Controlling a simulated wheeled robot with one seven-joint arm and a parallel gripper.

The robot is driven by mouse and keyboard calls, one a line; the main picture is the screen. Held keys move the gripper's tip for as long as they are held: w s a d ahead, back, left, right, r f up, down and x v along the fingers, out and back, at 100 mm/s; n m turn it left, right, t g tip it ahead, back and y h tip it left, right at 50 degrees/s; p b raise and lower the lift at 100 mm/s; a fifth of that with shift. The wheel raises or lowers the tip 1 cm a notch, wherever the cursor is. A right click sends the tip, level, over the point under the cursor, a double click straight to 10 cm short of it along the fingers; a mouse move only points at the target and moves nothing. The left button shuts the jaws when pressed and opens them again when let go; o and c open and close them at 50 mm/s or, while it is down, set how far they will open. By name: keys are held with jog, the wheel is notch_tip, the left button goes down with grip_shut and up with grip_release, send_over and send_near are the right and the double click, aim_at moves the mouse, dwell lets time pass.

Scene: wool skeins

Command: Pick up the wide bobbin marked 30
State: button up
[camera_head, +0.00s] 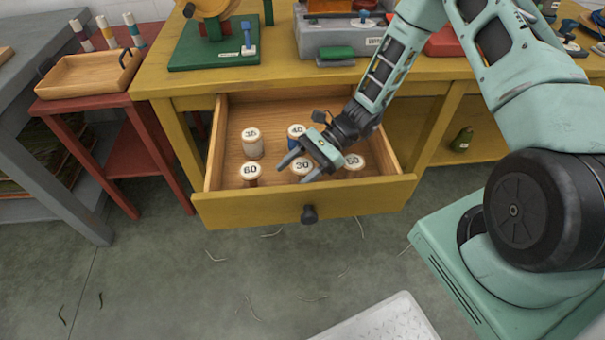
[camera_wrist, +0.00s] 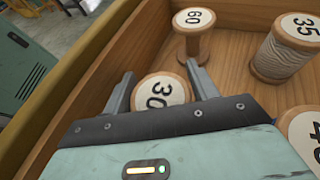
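The bobbin marked 30 (camera_head: 302,165) stands upright in the open drawer, near its front. In the wrist view its pale top with a wooden rim (camera_wrist: 165,88) shows between my two fingers, partly hidden by the gripper body. My gripper (camera_head: 297,172) is open, with one finger on each side of the bobbin's top as seen from the wrist (camera_wrist: 160,88). I see no finger clearly touching it, and I cannot tell how far the tips are above or beside it.
Bobbins marked 60 (camera_head: 250,173), 35 (camera_head: 252,144) and 40 (camera_head: 296,132) stand nearby, with another (camera_head: 354,162) to the right, its number hard to read. The drawer's front wall (camera_head: 260,208) is close to my gripper. Bare drawer floor lies between the bobbins.

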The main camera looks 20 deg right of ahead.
jog(key=c, duration=0.5)
